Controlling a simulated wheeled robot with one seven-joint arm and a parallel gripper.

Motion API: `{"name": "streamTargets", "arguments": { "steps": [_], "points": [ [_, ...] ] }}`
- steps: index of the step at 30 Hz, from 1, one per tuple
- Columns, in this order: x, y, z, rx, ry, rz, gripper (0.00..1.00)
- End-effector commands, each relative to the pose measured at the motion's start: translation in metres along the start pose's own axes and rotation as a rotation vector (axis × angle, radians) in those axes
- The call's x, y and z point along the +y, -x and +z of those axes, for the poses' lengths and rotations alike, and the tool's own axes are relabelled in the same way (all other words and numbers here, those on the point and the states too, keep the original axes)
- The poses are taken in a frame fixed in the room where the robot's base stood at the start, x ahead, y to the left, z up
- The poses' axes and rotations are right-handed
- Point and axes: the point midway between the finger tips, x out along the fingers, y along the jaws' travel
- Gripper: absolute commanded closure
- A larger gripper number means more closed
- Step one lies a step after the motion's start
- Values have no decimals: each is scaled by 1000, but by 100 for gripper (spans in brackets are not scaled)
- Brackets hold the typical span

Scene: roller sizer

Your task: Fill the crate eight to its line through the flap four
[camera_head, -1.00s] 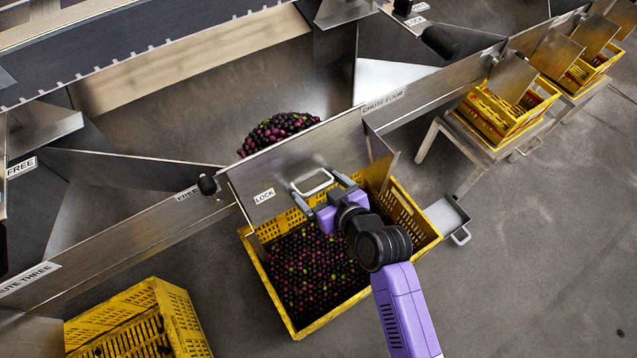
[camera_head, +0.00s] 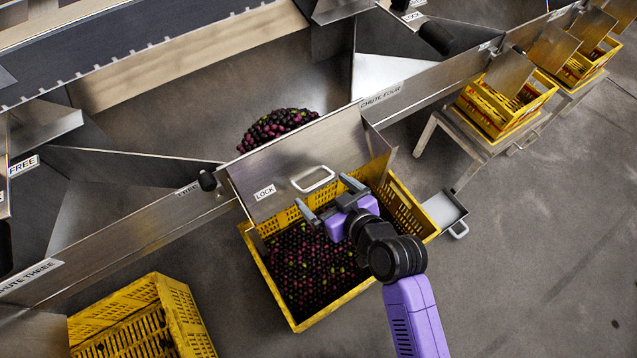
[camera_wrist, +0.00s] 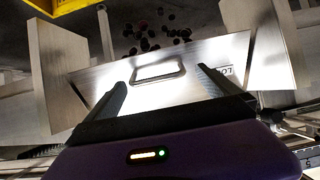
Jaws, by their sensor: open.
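The flap four (camera_head: 300,165) is a metal plate under the "CHUTE FOUR" sign, with a loop handle (camera_head: 313,178) and a "LOCK" label. Dark fruit (camera_head: 276,127) is heaped in the chute behind it. The yellow crate (camera_head: 290,318) below the flap holds many dark and some green fruits; its number and fill line are not readable. My gripper (camera_head: 330,198) is open, in front of the flap and above the crate, its fingers apart from the handle. In the wrist view the handle (camera_wrist: 158,73) shows beyond the two spread fingers (camera_wrist: 165,85).
Further yellow crates (camera_head: 520,122) sit on stands at the upper right. A small metal tray (camera_head: 445,211) with a handle is right of the filled crate.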

Motion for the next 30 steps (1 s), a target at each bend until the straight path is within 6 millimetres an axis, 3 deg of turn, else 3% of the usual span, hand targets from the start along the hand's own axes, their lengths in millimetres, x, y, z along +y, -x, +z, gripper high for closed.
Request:
{"name": "streamTargets", "arguments": {
  "steps": [6, 16, 19, 25, 27, 30],
  "points": [
    [1, 27, 0, 0, -1, 2, 0],
    [1, 31, 0, 1, 0, 3, 0],
    [6, 34, -1, 0, -4, 11, 18],
    [71, 74, 7, -30, -51, 70, 57],
    [86, 90, 12, -46, -49, 65, 71],
    [92, 103, 18, -63, -26, 34, 90]
  ]
}}
